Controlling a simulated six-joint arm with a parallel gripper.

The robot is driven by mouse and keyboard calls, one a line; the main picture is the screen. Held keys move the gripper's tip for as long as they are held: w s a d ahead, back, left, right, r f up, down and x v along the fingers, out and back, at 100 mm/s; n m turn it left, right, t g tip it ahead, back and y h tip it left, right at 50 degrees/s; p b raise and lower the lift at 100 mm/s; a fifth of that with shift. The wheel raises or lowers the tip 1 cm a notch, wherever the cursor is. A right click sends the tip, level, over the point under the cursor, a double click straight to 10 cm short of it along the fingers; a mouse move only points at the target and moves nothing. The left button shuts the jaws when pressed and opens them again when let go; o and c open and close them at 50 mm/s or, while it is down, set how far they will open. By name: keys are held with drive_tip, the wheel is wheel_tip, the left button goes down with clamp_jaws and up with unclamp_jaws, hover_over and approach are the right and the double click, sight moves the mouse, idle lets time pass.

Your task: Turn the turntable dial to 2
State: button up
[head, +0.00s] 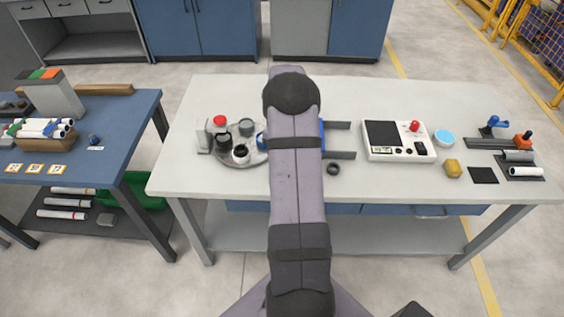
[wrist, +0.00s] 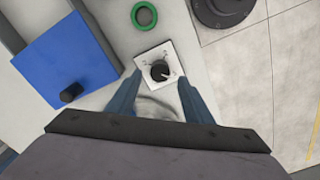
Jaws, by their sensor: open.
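The dial (wrist: 159,71) is a black round knob on a small white square plate in the wrist view. Its white pointer mark faces the lower right of that view; the marks around it are too small to read. My gripper (wrist: 159,78) is open, with one blue-grey finger on each side of the dial plate. I cannot tell whether the fingers touch it. The turntable (head: 253,157) is a round grey tray in the head view, carrying several small pots and partly hidden by my arm. The dial and my gripper are hidden behind my arm there.
A blue block with a black knob (wrist: 77,67) and a green ring (wrist: 144,15) lie near the dial in the wrist view. In the head view, grey rails (head: 340,155), a dark ring (head: 333,168) and a white device (head: 398,151) stand right of my arm. The front table strip is clear.

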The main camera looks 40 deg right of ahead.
drive_tip(key=shift+f+p, duration=0.55)
drive_tip(key=shift+f, duration=1.6)
drive_tip(key=c, duration=1.1)
